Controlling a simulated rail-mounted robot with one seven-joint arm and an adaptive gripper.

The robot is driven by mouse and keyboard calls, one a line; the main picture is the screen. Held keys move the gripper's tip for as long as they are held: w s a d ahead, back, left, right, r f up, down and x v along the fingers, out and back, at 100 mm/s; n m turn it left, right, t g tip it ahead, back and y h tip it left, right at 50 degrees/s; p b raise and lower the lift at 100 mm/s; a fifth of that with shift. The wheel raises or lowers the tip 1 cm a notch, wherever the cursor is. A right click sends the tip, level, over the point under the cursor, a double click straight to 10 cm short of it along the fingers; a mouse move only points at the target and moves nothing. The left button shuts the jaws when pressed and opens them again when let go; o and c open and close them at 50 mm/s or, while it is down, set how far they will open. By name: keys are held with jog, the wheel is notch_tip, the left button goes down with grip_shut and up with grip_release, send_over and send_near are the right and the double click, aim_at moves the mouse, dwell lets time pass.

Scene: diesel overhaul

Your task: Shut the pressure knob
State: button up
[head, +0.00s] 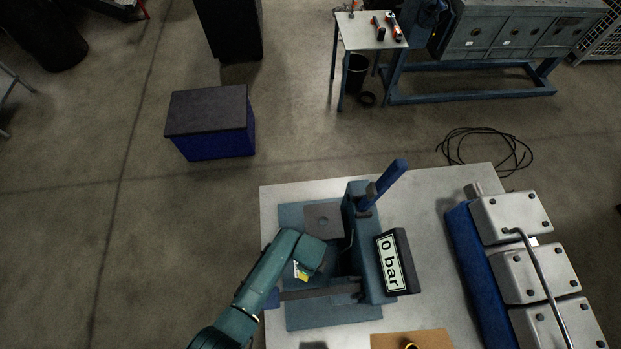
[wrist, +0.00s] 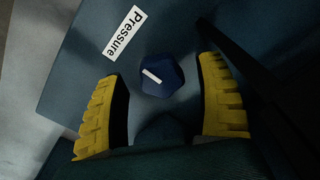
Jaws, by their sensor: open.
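The pressure knob (wrist: 162,76) is a dark blue faceted knob with a white mark, set on a teal panel (wrist: 85,55) beside a white "Pressure" label (wrist: 125,33) in the wrist view. My gripper (wrist: 163,95) is open, with its yellow ridged fingers to the left and right of the knob. I see no contact between the fingers and the knob. In the head view my arm (head: 260,285) reaches to the teal test stand (head: 368,245), and it hides the knob and the fingertips. The display (head: 393,265) on the stand reads 0 bar.
A blue lever (head: 386,181) rises from the stand. A dark bar (wrist: 255,70) crosses the wrist view right of the fingers. Grey metal covers (head: 512,218) stand on the right of the bench (head: 430,205). A blue box (head: 211,122) is on the floor behind left.

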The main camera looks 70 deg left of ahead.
notch_tip(320, 180, up, 11)
jog(key=shift+s, duration=0.1)
dwell(0.7)
